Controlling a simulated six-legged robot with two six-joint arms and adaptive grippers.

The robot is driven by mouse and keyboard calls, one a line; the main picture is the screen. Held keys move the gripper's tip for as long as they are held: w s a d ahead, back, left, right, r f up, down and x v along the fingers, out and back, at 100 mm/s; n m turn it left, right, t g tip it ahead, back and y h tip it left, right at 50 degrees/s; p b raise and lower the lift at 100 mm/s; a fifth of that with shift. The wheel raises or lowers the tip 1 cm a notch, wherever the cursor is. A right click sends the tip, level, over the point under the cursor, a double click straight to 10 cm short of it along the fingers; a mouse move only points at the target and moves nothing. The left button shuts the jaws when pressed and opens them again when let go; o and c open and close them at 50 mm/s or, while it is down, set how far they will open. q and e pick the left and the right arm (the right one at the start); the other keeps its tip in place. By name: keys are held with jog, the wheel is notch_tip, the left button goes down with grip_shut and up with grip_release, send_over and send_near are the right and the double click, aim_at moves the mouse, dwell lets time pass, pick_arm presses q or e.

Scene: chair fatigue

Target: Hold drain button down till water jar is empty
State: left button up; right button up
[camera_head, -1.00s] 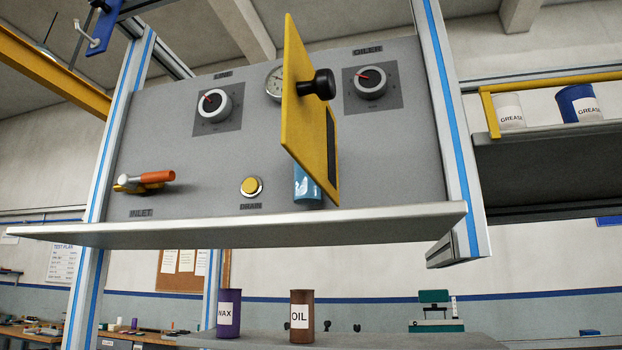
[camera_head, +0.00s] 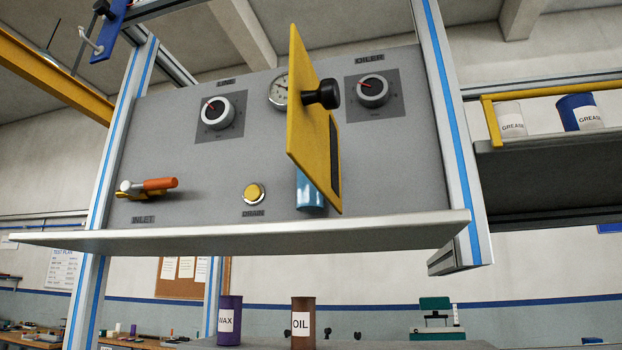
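The yellow drain button (camera_head: 254,194) sits in a light ring on the grey panel (camera_head: 170,130), above the DRAIN label. Nothing touches it. A blue water jar (camera_head: 309,192) stands to its right, mostly hidden behind an open yellow door (camera_head: 306,120) with a black knob (camera_head: 322,94). I cannot tell the water level in the jar. Neither of my grippers shows in the view.
A grey shelf (camera_head: 250,236) juts out below the panel. An orange-handled inlet valve (camera_head: 150,187) is at the left, with the line dial (camera_head: 218,112) and oiler dial (camera_head: 372,91) above. Wax (camera_head: 230,320) and oil cans (camera_head: 303,322) stand below.

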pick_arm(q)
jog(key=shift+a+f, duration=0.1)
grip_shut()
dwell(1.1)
